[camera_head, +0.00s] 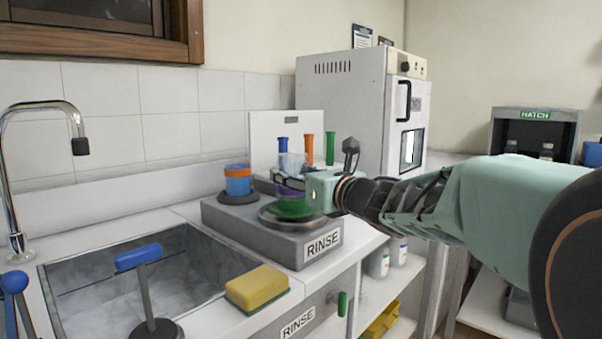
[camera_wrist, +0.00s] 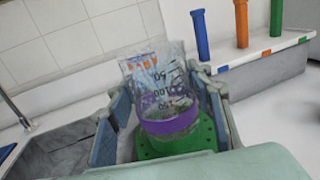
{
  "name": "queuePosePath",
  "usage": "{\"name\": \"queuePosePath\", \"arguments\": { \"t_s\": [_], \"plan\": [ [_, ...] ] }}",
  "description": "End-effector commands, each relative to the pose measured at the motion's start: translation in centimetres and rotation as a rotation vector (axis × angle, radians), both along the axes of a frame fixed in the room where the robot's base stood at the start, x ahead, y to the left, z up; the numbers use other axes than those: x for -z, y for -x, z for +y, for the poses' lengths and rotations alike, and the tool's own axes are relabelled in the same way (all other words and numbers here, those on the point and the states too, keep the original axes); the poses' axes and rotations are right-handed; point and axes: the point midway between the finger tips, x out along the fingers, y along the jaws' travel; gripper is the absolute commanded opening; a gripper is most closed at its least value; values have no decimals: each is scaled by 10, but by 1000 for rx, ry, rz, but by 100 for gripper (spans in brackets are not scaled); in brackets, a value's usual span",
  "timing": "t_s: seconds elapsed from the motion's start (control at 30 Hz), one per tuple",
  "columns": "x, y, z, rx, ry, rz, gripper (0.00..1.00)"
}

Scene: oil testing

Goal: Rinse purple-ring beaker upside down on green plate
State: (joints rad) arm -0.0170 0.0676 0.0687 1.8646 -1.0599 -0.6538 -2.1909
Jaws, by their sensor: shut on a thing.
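The purple-ring beaker (camera_head: 292,163) is clear, with its purple ring low and its glass extending up. In the wrist view the beaker (camera_wrist: 155,80) is tilted in the picture, with dark volume marks and the ring nearest the green plate (camera_wrist: 165,140). My gripper (camera_head: 300,186) reaches in from the right and is shut on the beaker; its fingers lie on both sides of it in the wrist view (camera_wrist: 160,100). The green plate (camera_head: 290,209) sits on the grey RINSE unit, directly below the beaker. Whether the beaker touches it I cannot tell.
An orange-and-blue cup (camera_head: 238,181) stands on the unit's left plate. Blue, orange and green upright handles (camera_head: 308,149) stand behind. A yellow sponge (camera_head: 257,289) and the sink (camera_head: 150,275) lie in front left. A white oven (camera_head: 350,100) stands behind my arm.

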Motion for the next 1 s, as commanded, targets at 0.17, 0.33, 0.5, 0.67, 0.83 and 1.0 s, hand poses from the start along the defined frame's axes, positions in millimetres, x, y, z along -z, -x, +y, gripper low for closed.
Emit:
{"name": "queuePosePath", "arguments": {
  "t_s": [0.17, 0.33, 0.5, 0.67, 0.83, 1.0],
  "plan": [
    [-15, 0, 0, 0, 2, -1, 23],
    [-29, 0, 0, 0, 1, -2, 23],
    [-44, 0, 0, 0, 0, -2, 23],
    [-56, 0, 0, 0, 0, -1, 23],
    [-65, 0, 0, 1, 0, -1, 23],
    [-65, 0, 0, 1, -1, -1, 23]
  ]
}}
